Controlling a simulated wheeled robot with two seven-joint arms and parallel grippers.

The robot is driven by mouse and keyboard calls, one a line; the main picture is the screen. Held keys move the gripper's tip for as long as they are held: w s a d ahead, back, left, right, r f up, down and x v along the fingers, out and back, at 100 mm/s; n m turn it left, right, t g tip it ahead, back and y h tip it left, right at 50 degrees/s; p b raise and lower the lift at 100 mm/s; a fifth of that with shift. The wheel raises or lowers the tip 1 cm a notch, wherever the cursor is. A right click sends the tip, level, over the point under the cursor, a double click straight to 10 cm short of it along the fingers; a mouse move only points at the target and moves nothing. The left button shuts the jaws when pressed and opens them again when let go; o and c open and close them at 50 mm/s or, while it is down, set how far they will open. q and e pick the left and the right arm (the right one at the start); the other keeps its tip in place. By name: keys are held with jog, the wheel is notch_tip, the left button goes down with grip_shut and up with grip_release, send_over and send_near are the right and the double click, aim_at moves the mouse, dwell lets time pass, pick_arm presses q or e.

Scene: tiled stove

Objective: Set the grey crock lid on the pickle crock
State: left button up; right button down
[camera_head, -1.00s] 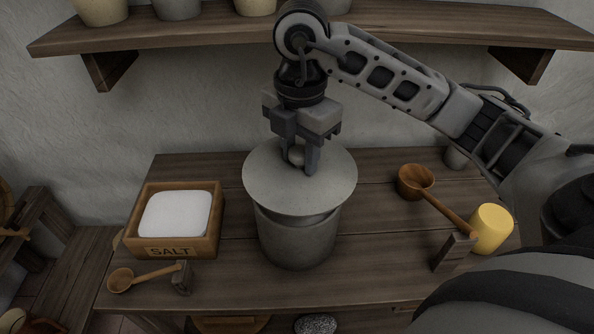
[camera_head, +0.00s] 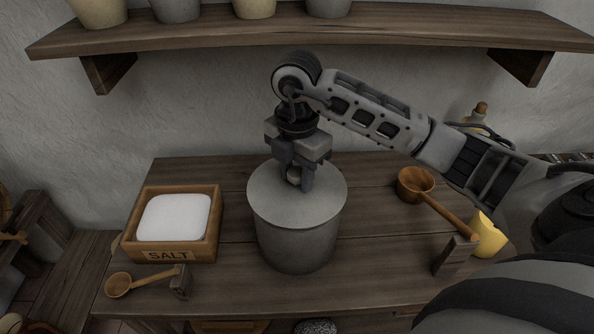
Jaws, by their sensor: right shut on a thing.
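The grey crock lid (camera_head: 270,200) is a round disc with a small knob on top. It lies level over the mouth of the grey pickle crock (camera_head: 297,245), and I see no gap between lid and rim from this side. The crock stands upright in the middle of the table, its mouth hidden by the lid. My right gripper (camera_head: 296,180) points down from above and is shut on the lid's knob. My left gripper is not in view.
A wooden salt box (camera_head: 214,225) stands left of the crock, with a small wooden spoon (camera_head: 119,285) in front of it. A wooden ladle (camera_head: 416,184) and a yellow cylinder (camera_head: 488,236) are at the right. A shelf (camera_head: 300,30) with pots runs above the table.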

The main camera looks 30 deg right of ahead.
aim_at(297, 171)
jog(key=shift+f, duration=0.45)
jog(key=shift+b, duration=0.3)
jog(key=c, duration=1)
grip_release()
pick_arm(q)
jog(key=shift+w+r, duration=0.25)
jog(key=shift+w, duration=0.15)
pick_arm(e)
jog(key=shift+r, duration=0.1)
pick_arm(q)
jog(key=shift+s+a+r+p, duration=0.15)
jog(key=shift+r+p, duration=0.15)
jog(key=shift+p, duration=0.9)
pick_arm(e)
notch_tip(297, 171, up, 13)
